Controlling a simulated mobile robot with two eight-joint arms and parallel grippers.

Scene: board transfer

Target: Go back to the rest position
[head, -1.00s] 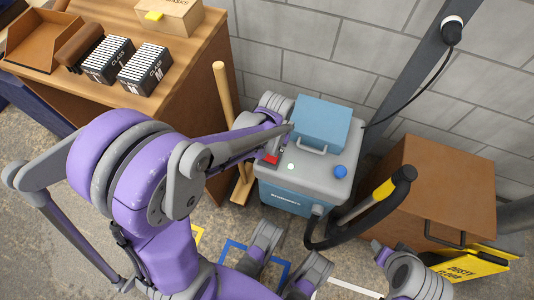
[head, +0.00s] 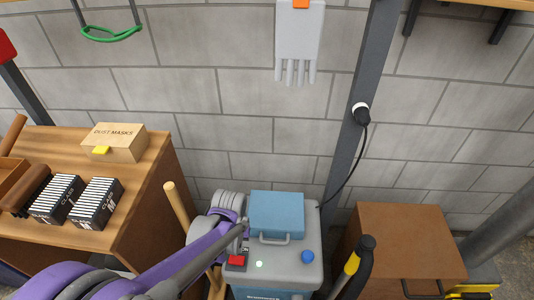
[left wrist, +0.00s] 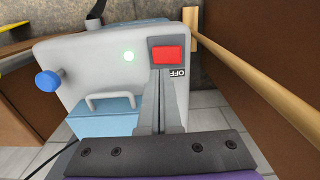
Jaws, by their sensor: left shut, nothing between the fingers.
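My left gripper (head: 244,226) reaches in from the left over the grey and blue machine (head: 300,268). Its fingers are shut and empty, close to the red switch (head: 237,260). In the left wrist view the shut fingertips (left wrist: 165,72) lie just beside the red switch (left wrist: 167,54) and its OFF label; whether they touch the machine I cannot tell. A small green light (left wrist: 128,56) glows beside the switch. My right gripper is not in view.
A wooden bench (head: 150,205) with a dust mask box (head: 118,143) stands at the left. A wooden handle (head: 185,215) leans beside the machine. A black and yellow handle (head: 352,264) and a brown cabinet (head: 410,240) are at the right. A grey post (head: 362,110) rises behind.

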